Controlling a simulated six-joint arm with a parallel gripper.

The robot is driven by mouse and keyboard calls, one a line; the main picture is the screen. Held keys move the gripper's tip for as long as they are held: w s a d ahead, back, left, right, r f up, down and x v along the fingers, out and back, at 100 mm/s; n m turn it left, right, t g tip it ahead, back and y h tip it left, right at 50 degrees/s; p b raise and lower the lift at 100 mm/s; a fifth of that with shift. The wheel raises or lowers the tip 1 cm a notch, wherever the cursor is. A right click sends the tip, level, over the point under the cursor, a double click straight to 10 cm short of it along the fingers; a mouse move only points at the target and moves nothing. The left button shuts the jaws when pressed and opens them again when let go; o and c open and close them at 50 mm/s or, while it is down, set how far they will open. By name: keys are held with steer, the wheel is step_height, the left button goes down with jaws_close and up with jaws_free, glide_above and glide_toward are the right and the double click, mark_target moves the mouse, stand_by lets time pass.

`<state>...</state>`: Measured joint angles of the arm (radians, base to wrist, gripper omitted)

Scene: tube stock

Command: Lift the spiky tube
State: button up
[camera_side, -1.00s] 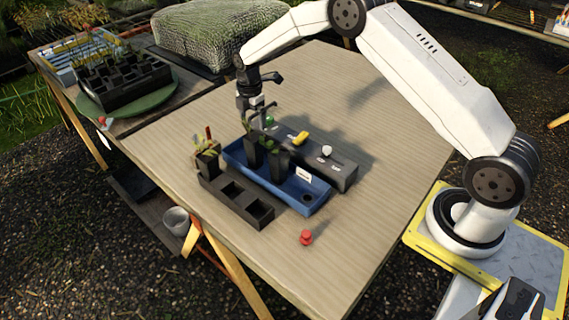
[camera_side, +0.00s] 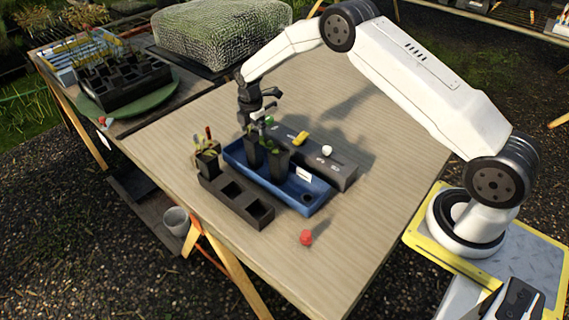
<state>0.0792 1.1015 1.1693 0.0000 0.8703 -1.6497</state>
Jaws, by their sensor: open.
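Two dark tubes stand upright in the blue tray (camera_side: 318,206): a left one (camera_side: 254,155) and a right one (camera_side: 279,165). Small plants show at their tops, partly hidden by my gripper. A third dark tube (camera_side: 208,163) stands in the black rack (camera_side: 236,211), with thin upright leaves and a reddish tag. I cannot tell for sure which tube is the spiky one. My gripper (camera_side: 263,113) is open and points down just above the two tubes in the blue tray. It is too small to tell whether the fingers touch a plant.
A grey box (camera_side: 342,176) behind the blue tray carries a green knob (camera_side: 269,121), a yellow knob (camera_side: 301,138) and a white knob (camera_side: 327,150). A white label (camera_side: 304,175) stands on the tray. A red object (camera_side: 306,237) lies in front. The table's right side is clear.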

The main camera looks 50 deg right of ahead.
mark_target(253, 136)
steer(key=shift+f, duration=1.55)
steer(key=c, duration=1.3)
steer(key=shift+r, duration=0.1)
steer(key=shift+r, duration=4.95)
steer(key=shift+a, duration=0.15)
